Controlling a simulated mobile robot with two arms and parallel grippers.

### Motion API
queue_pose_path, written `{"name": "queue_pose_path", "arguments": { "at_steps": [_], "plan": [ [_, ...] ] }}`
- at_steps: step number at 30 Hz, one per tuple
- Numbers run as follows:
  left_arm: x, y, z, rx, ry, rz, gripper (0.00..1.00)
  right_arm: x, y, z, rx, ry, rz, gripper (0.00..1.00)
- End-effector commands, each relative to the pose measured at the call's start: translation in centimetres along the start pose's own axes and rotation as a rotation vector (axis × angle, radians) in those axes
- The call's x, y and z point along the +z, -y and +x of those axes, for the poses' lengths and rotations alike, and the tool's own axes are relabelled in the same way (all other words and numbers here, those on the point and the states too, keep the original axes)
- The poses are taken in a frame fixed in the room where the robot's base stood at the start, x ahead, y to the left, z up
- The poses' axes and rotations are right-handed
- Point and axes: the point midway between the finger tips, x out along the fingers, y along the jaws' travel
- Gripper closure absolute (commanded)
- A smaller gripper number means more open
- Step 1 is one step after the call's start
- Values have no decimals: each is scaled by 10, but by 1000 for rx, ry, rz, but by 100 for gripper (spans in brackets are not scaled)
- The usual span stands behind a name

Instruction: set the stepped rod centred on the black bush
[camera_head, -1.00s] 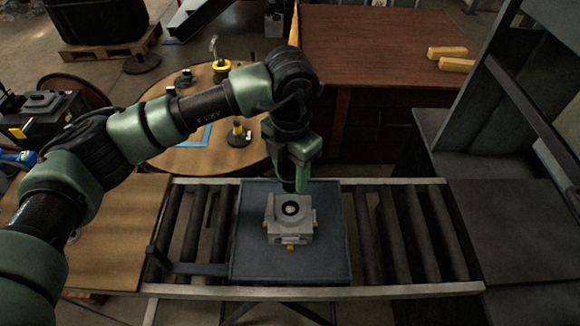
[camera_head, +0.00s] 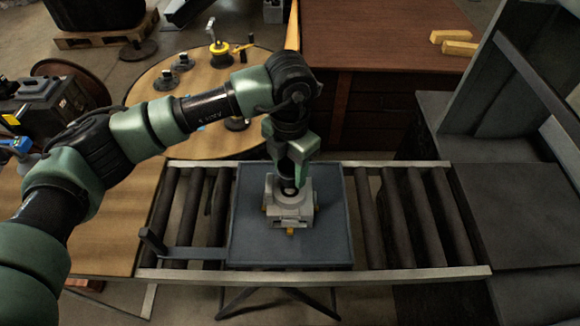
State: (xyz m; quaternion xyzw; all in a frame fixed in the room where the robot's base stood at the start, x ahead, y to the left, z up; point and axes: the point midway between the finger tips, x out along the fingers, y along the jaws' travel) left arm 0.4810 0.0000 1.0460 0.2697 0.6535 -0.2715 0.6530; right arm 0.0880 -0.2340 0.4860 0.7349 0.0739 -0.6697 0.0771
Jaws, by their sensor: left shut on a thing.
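A grey block (camera_head: 302,208) sits on the blue-grey tray. The black bush (camera_head: 291,197) is in its top, and only a dark part of its near rim shows. My left gripper (camera_head: 289,182) comes down from above, right over the bush and hiding most of it. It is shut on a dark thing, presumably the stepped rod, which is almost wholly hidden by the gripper. I cannot tell whether the rod touches the bush or how well it is centred. My right gripper is not in view.
The tray (camera_head: 336,245) lies on a roller conveyor (camera_head: 405,215) with free rollers on both sides. A round wooden table (camera_head: 150,92) behind holds several dark and yellow parts. A brown cabinet (camera_head: 385,45) stands behind, and a dark metal structure (camera_head: 515,130) at right.

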Motion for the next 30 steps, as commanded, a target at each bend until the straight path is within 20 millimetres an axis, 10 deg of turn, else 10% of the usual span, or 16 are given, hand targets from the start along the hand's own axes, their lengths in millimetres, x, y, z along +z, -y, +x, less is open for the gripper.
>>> {"name": "queue_pose_path", "arguments": {
  "at_steps": [30],
  "plan": [
    [2, 0, -2, 0, 3, 0, 94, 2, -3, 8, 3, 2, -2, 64]
  ]
}}
